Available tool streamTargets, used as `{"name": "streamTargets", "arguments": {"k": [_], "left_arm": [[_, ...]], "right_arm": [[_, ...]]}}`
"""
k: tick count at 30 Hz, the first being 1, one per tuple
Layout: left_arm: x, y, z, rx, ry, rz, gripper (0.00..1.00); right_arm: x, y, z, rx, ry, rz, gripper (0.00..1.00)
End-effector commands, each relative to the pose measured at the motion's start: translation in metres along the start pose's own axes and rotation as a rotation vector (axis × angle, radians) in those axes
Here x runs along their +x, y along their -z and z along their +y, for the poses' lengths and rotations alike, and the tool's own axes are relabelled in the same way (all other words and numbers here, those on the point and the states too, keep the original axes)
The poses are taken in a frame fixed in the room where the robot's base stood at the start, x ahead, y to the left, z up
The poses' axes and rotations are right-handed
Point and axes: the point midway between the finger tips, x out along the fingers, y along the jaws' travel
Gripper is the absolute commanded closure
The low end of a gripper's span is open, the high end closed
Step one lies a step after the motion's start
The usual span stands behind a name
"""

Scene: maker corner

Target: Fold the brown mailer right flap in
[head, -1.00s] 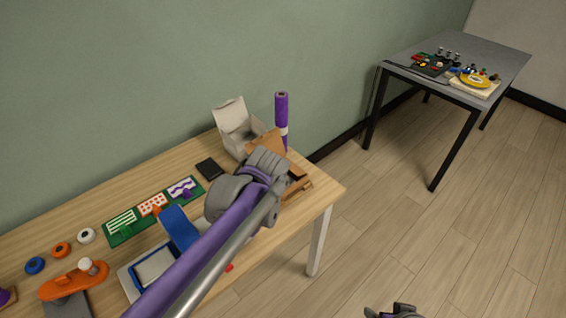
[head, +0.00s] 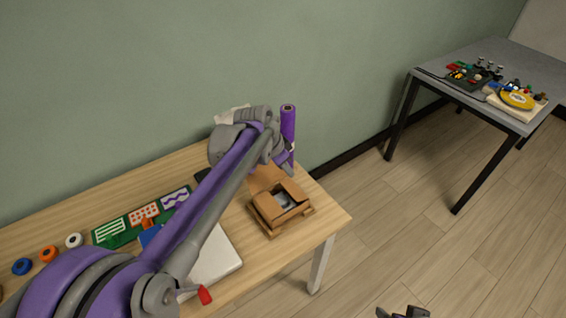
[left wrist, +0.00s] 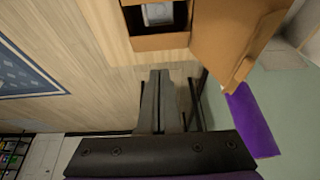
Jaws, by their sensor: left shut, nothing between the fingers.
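The brown mailer (head: 270,218) stands near the right end of the wooden table, its top partly open with something grey inside. Its large lid (head: 263,180) stands raised at the back, and a smaller flap (head: 295,190) sticks up at the right. In the left wrist view the mailer (left wrist: 160,42) is at the top, with a big brown panel (left wrist: 230,40) at the right. My left gripper (head: 290,171) is shut and empty, just behind and above the mailer; its fingers (left wrist: 158,73) show apart from the box. My right gripper (head: 403,313) is cut off at the bottom edge.
A purple roll (head: 288,122) stands behind my left gripper. A white box (head: 230,113) is mostly hidden behind my left arm. A green board (head: 112,232) and small rings lie at the left. A grey table (head: 440,75) stands at the far right, with clear floor between.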

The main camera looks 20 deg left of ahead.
Motion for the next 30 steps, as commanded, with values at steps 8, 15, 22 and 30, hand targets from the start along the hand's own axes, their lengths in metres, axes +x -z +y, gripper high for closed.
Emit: {"name": "streamTargets", "arguments": {"k": [8,15,22,30], "left_arm": [[0.047,-0.015,0.0,-0.001,0.001,0.0,1.0],[0.059,-0.028,0.0,0.0,0.0,-0.001,1.0],[0.06,-0.029,0.0,0.0,0.0,0.0,1.0],[0.064,-0.036,0.0,-0.003,-0.002,0.065,1.0]], "right_arm": [[0.004,-0.002,0.0,0.0,0.0,-0.001,0.13],[0.004,-0.003,0.0,0.0,0.0,-0.002,0.13],[0.004,-0.003,0.0,0.0,0.0,-0.002,0.13],[0.01,-0.007,0.0,0.0,0.0,-0.004,0.13]]}}
